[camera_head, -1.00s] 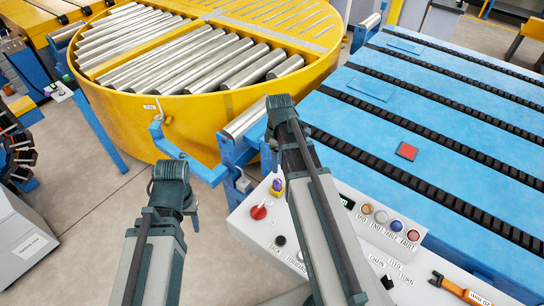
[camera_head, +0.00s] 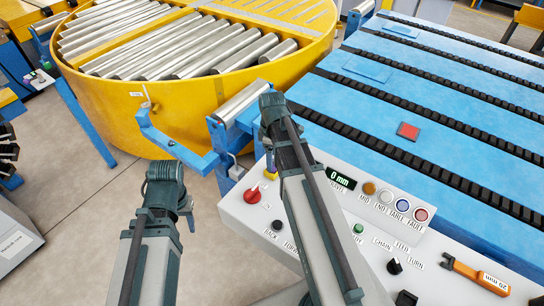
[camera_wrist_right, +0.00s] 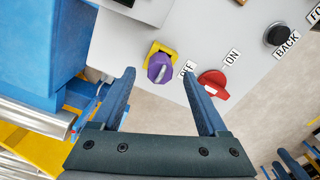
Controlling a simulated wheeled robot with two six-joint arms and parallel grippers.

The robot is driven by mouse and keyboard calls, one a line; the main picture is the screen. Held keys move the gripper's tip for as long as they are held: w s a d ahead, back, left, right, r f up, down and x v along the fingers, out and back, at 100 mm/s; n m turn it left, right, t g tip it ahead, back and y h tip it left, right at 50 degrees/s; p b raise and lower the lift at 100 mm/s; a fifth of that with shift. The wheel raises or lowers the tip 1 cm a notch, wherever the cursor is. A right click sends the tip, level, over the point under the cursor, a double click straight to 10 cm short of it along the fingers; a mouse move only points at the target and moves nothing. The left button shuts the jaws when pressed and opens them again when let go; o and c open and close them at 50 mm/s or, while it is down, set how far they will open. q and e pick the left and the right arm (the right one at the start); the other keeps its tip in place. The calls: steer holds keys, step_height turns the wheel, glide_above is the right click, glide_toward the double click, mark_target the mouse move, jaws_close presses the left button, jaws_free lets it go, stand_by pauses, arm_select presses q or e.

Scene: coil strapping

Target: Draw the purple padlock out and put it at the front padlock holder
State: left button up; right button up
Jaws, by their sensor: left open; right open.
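The purple padlock (camera_wrist_right: 160,68) hangs at a yellow piece (camera_wrist_right: 158,50) on the light grey control panel (camera_wrist_right: 225,35), beside the red switch (camera_wrist_right: 213,84), in the right wrist view. My right gripper (camera_wrist_right: 160,76) is open; its two fingers point toward the panel, and the padlock appears between and beyond their tips, apart from them. In the head view the right gripper (camera_head: 268,143) is above the panel's left end and largely covers the padlock. My left gripper (camera_head: 188,212) is open and empty, left of the panel over the floor. I cannot make out the front padlock holder.
The panel carries the red switch (camera_head: 253,194), several buttons, a display (camera_head: 342,179) and an orange tool (camera_head: 474,274). Behind stand the yellow roller turntable (camera_head: 105,105) and a blue chain conveyor (camera_head: 450,90).

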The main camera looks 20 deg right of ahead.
arm_select(q)
steer(key=shift+f+b, duration=1.3)
steer(key=shift+f, duration=0.55)
arm_select(e)
steer(key=shift+f, duration=1.85)
jaws_close()
steer(key=c, duration=0.7)
jaws_free()
jaws_close()
arm_select(q)
steer(key=shift+r+p, duration=0.65)
steer(key=shift+r, duration=0.05)
arm_select(e)
steer(key=shift+r, duration=0.65)
